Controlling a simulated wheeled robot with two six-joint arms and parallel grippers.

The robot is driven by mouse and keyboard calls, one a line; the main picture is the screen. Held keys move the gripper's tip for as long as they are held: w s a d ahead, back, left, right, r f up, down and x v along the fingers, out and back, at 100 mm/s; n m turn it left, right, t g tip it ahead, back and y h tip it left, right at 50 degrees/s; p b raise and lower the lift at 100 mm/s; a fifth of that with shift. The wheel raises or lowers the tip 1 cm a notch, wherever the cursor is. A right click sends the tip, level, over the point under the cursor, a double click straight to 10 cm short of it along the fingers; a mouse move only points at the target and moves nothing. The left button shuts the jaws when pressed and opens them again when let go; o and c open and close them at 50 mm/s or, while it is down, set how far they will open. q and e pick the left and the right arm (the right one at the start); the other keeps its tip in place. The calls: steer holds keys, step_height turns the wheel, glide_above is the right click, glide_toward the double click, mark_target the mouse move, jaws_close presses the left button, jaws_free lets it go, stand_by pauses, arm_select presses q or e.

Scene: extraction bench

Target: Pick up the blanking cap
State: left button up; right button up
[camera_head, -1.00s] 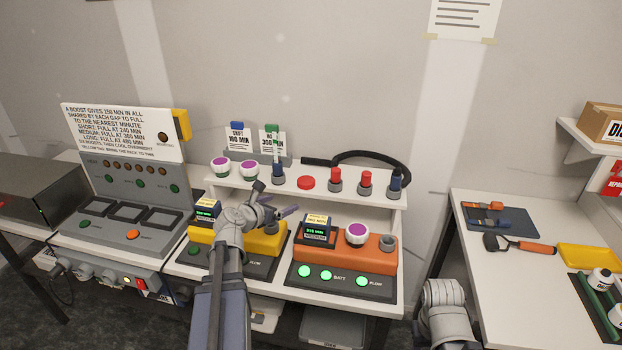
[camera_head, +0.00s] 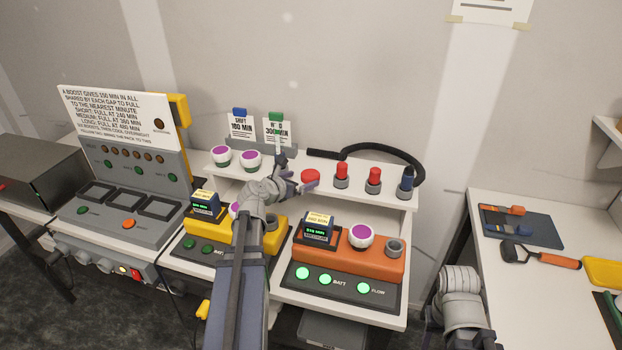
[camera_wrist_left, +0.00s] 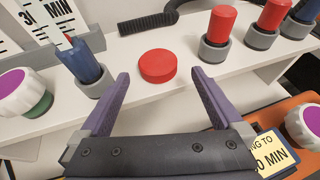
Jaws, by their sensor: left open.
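The blanking cap looks to be the flat red disc (camera_head: 311,175) on the white shelf, to the left of the red-topped plugs. It shows whole in the left wrist view (camera_wrist_left: 158,66), lying flat. My left gripper (camera_head: 295,174) is open and empty, just in front of the disc. In the left wrist view the two purple fingers (camera_wrist_left: 158,74) point at the disc, one towards each side, with the disc ahead between the tips. Of my right arm only links show at the lower right.
A blue plug in a grey socket (camera_wrist_left: 88,70) stands close left of my left fingers. Red plugs (camera_head: 373,177) stand to the right, and a black hose (camera_head: 385,157) lies behind. An orange unit (camera_head: 385,262) with a purple-topped cap (camera_head: 361,236) sits below the shelf.

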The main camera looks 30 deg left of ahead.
mark_target(309, 175)
arm_select(q)
steer(key=x, duration=0.1)
steer(key=b+x, duration=0.1)
steer(key=x, duration=0.2)
steer(key=shift+w+a+f+b, duration=0.15)
steer(key=shift+w+a+b, duration=0.1)
steer(key=shift+w+b, duration=0.1)
steer(key=shift+w, duration=0.35)
steer(key=shift+c, duration=0.2)
steer(key=c, duration=1.3)
step_height(309, 175, up, 10)
steer(key=p, duration=1)
